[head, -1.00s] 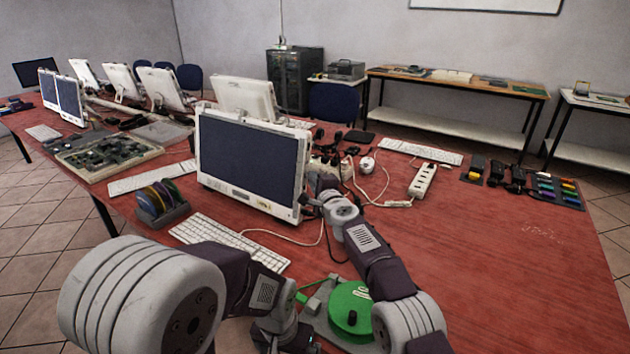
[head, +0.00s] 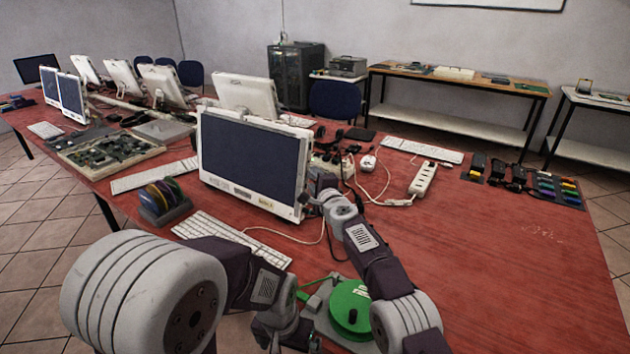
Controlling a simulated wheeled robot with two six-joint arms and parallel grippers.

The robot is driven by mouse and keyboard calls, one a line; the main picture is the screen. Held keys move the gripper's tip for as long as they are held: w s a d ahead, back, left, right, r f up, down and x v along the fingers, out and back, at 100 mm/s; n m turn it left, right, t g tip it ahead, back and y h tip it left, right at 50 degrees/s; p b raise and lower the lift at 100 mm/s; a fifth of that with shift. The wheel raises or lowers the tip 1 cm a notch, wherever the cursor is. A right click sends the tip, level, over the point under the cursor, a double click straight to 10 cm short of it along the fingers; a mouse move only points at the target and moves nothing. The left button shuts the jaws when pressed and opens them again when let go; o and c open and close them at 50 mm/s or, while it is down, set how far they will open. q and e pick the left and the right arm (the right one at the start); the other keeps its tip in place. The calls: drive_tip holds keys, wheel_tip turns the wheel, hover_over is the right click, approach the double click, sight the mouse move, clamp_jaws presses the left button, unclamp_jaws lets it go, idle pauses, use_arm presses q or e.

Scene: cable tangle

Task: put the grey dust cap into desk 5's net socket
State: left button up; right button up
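My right gripper (head: 317,186) is at the right edge of the near white monitor (head: 252,163), close to the cable cluster behind it. Its fingers are small and dark, and I cannot tell whether they hold anything. My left gripper (head: 290,342) is low at the bottom edge, beside the green reel (head: 349,308); its fingertips are not clear. I cannot make out the grey dust cap. I cannot make out a net socket; a pale socket block (head: 328,168) with plugs and cables lies just behind the monitor, partly hidden by it and my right gripper.
A white power strip (head: 423,179) and a white plug (head: 367,163) lie right of the monitor. A keyboard (head: 232,238) lies in front of it, with a disc rack (head: 163,201) to the left. Adapters and a coloured-parts tray (head: 570,203) sit far right. The red table's right front is clear.

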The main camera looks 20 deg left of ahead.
drive_tip(key=b+v, duration=0.9)
drive_tip(key=b, duration=0.5)
drive_tip(key=shift+b, duration=0.35)
